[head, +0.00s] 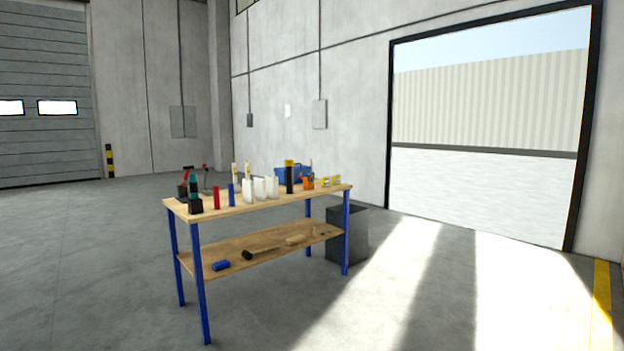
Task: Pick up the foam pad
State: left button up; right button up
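I cannot single out the foam pad for sure at this distance. A workbench (232,207) with a wooden top and blue legs stands in the middle of the head view. On its lower shelf (215,257) lie a small blue block-like object (221,265), a dark-headed tool with a light handle (249,255) and a pale tan object (295,240). Any of the small items may be the pad; they are too small to tell. Neither of my grippers is in view.
The bench top holds several bottles, a red cylinder (216,197), white containers (248,191), a black yellow-topped can (289,178) and a blue toolbox (291,173). A dark grey bin (350,236) stands at the right behind the bench. The floor in front is clear.

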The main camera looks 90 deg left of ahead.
aim_at(259, 185)
jog(key=u, duration=0.55)
jog(key=k, duration=0.8)
jog(key=u, duration=1.6)
jog(key=i, duration=1.1)
jog(key=u, duration=1.2)
jog(key=i, duration=3.3)
jog(key=z, duration=0.6)
